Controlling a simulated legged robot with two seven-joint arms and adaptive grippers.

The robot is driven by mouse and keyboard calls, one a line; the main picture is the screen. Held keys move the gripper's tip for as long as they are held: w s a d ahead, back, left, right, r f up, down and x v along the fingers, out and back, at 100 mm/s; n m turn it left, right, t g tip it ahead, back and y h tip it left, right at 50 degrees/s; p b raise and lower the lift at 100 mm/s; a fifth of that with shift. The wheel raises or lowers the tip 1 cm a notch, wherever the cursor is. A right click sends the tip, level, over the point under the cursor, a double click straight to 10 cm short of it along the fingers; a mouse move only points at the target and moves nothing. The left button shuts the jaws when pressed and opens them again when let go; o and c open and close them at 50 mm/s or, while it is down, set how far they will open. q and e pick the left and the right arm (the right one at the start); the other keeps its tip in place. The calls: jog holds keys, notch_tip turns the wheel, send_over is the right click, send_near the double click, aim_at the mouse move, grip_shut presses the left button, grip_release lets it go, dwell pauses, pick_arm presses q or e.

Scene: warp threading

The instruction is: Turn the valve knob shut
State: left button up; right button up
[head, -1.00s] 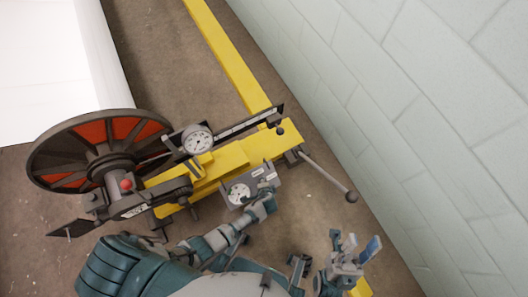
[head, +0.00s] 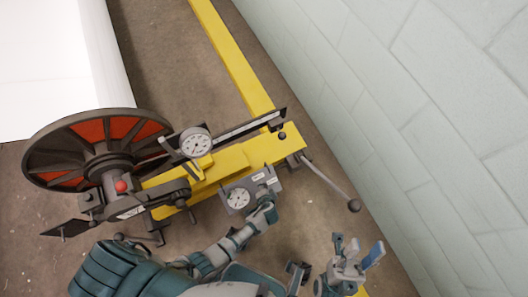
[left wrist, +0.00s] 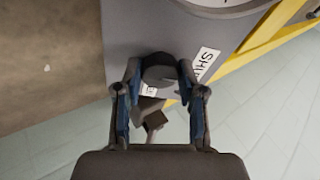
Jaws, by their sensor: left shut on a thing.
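A grey box (head: 236,186) with a white dial (head: 238,198) stands against the yellow frame in the head view. My left gripper (head: 268,194) is at the box's right end, where the fingers are small and partly hidden. In the left wrist view, the dark round valve knob (left wrist: 159,70) sits on the grey panel between the blue-padded fingers of my left gripper (left wrist: 158,72), which is shut on it. A white label (left wrist: 205,64) reading "SHU" is beside the knob, its end cut off. My right gripper (head: 356,252) is open and empty at lower right.
A large wheel with orange panels (head: 122,128) stands at the left of the yellow frame (head: 233,158), near a round gauge (head: 195,143). A lever with a ball end (head: 353,205) sticks out towards the pale block wall (head: 440,120), above my right gripper.

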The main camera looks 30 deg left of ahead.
pick_arm(q)
jog(key=shift+s+a+f, duration=0.1)
jog(key=shift+s+f, duration=0.1)
jog(key=shift+s, duration=0.05)
jog(key=o, duration=1.1)
jog(key=shift+o, duration=0.2)
jog(key=shift+w+r, duration=0.1)
jog(key=v, duration=1.2)
jog(key=shift+w, duration=0.1)
